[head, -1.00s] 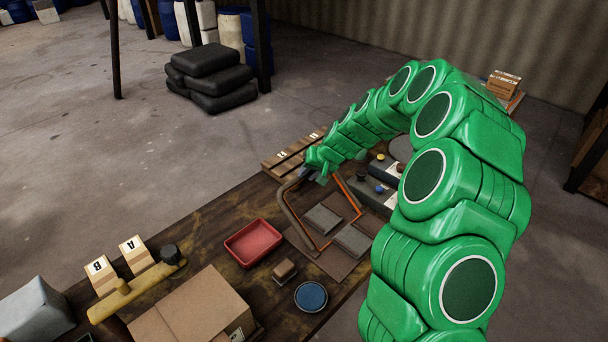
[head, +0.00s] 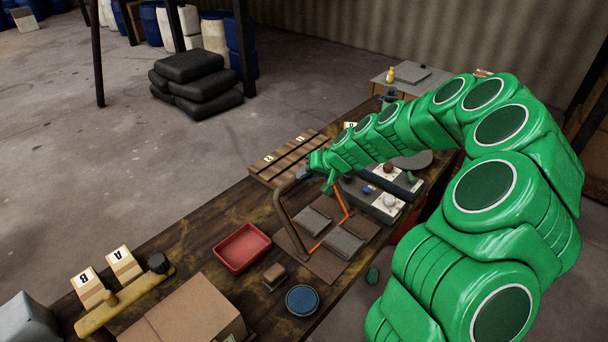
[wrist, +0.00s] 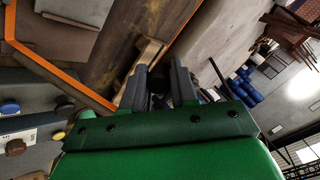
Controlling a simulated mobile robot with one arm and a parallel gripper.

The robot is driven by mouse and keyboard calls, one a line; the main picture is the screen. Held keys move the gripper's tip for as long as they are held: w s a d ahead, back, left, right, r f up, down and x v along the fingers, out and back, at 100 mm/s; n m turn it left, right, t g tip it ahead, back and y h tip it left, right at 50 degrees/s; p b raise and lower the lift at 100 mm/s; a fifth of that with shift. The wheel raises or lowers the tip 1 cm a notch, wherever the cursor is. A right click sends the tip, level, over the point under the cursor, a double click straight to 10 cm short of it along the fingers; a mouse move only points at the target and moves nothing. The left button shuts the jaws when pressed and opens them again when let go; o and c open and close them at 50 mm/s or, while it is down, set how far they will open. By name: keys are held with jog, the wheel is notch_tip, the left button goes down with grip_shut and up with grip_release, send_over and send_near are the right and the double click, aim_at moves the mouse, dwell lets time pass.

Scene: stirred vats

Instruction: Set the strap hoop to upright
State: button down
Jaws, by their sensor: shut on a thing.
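The strap hoop (head: 287,219) is a bent brown bar standing up from a brown plate (head: 327,266) on the bench in the head view. It looks raised and leaning; I cannot tell its exact angle. An orange line (head: 347,202) runs angled on the plate's right side. My gripper (head: 305,174) is at the hoop's top end, shut on it.
Two grey pads (head: 343,243) lie inside the hoop's area. Control boxes with knobs (head: 385,203) stand to its right. A slatted wooden rack (head: 285,160) is behind. A red tray (head: 241,247), a brown block (head: 274,276) and a blue round dish (head: 302,299) are in front.

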jog(key=c, duration=1.9)
grip_release()
jog(key=s+d, duration=0.8)
jog(key=shift+r, duration=0.35)
jog(key=shift+s+d, duration=0.3)
jog(key=shift+d, duration=0.45)
grip_shut()
jog(key=shift+w+d+r, duration=0.25)
jog(key=o, duration=1)
grip_release()
jog(key=shift+a, duration=0.1)
jog(key=shift+s+a, duration=0.2)
jog(key=shift+s, duration=0.05)
jog(key=shift+v, duration=3.85)
jog(key=shift+s+a, duration=0.1)
